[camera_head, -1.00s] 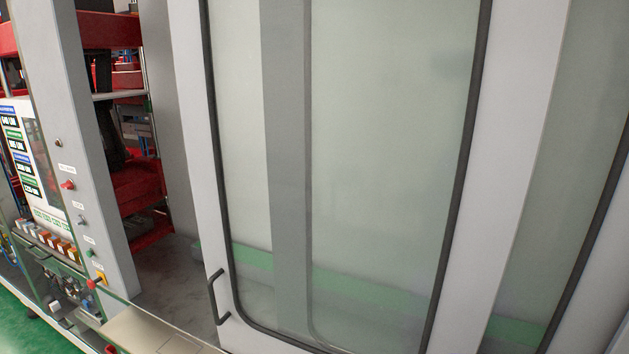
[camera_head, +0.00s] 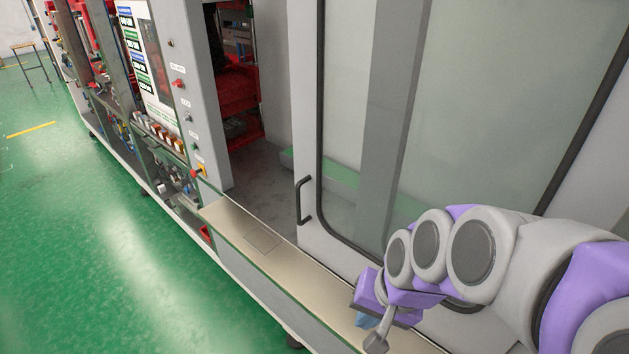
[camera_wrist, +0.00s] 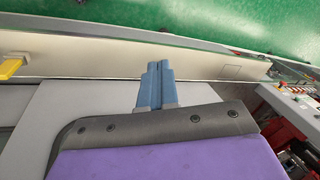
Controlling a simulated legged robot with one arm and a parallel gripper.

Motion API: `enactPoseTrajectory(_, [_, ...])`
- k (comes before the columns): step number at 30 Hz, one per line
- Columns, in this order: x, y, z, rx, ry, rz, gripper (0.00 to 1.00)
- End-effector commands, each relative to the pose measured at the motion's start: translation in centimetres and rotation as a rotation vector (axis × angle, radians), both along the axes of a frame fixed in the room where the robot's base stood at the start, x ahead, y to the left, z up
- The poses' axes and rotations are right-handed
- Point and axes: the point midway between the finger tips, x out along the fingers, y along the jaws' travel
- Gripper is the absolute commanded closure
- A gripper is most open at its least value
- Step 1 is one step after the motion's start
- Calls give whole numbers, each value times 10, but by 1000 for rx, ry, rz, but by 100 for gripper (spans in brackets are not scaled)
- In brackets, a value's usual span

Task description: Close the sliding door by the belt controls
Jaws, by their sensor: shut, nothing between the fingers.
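The sliding door (camera_head: 308,120) is a light grey frame around a large frosted pane, with a dark seal. It stands partly open, with a gap between its left edge and the grey control post (camera_head: 190,90). A dark bar handle (camera_head: 303,201) is at the door's lower left. The belt controls (camera_head: 182,115) are small labelled buttons and switches on the post. My gripper (camera_head: 364,321) is low to the right of the handle, apart from it. In the wrist view its blue fingers (camera_wrist: 157,84) are together and empty. The handle is not clear in the wrist view.
A beige ledge (camera_head: 270,247) runs along the machine below the door; it also shows in the wrist view (camera_wrist: 120,55). Red machine parts (camera_head: 234,90) show through the opening. The green floor (camera_head: 90,240) is clear at the left.

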Motion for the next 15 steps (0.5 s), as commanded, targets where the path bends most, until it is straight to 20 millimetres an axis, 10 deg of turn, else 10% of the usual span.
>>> enactPoseTrajectory(6, [131, 50, 48, 311, -149, -325, 100])
enactPoseTrajectory(15, [207, 57, 75, 511, -210, -571, 100])
